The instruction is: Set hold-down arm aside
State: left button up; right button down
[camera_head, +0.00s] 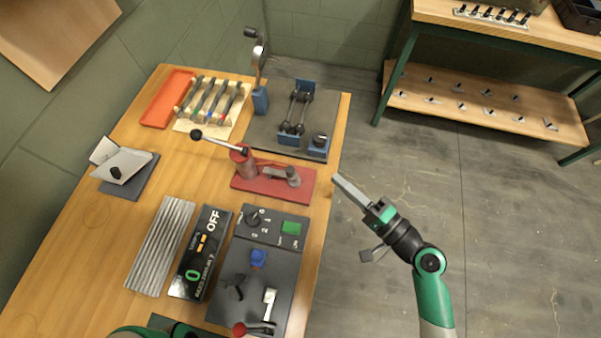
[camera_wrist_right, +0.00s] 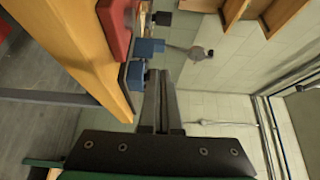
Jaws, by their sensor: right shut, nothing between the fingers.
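A red fixture (camera_head: 272,180) stands near the right edge of the wooden table. It carries a red post with a black-knobbed lever (camera_head: 222,141) pointing left and a grey clamp piece (camera_head: 286,174) on its right. I cannot tell for certain which piece is the hold-down arm. My right gripper (camera_head: 338,178) is shut and empty, just off the table's right edge, beside the red fixture and apart from it. In the right wrist view its closed fingers (camera_wrist_right: 159,75) point past the table edge, with part of a red base (camera_wrist_right: 116,25) at upper left. My left gripper is not in view.
Behind the red fixture is a dark plate with blue holders (camera_head: 296,115) and an upright lever (camera_head: 259,70). In front are a control panel (camera_head: 235,270), a display box (camera_head: 201,252) and grey ribbed bars (camera_head: 160,247). An orange tray (camera_head: 167,98) lies at the back left. Floor right is open.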

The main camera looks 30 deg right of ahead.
aim_at(281, 171)
jog(key=x, duration=0.9)
jog(key=shift+w+r, duration=0.1)
jog(key=shift+w, duration=0.3)
jog(key=a, duration=0.1)
jog(key=s+a+p, duration=0.1)
jog(key=a, duration=0.1)
jog(key=shift+s, duration=0.3)
jog(key=shift+s+a, duration=0.15)
jog(key=shift+s, duration=0.05)
